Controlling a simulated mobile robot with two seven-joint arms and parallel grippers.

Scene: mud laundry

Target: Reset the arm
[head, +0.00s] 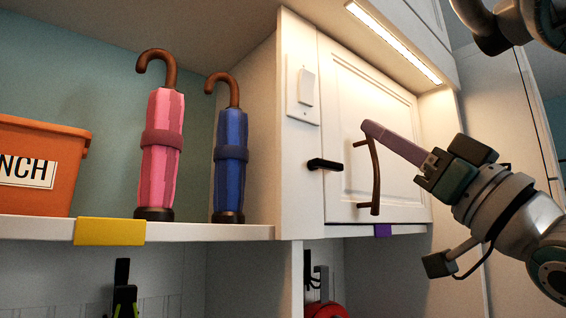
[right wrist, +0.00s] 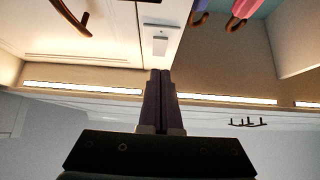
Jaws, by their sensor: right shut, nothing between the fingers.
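My right arm comes in from the right in the head view. Its gripper (head: 366,126) is shut and empty, with the purple fingers pressed together, in front of the white cabinet door (head: 403,110). The fingertips show near the upper end of the dark door handle (head: 376,180); I cannot tell whether they touch it. In the right wrist view the shut fingers (right wrist: 160,73) point up the picture, towards the light switch (right wrist: 156,42), with nothing between them. My left gripper is not in view.
A shelf (head: 190,231) at left holds an orange bin (head: 40,190), a pink umbrella (head: 162,150) and a blue umbrella (head: 230,150).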

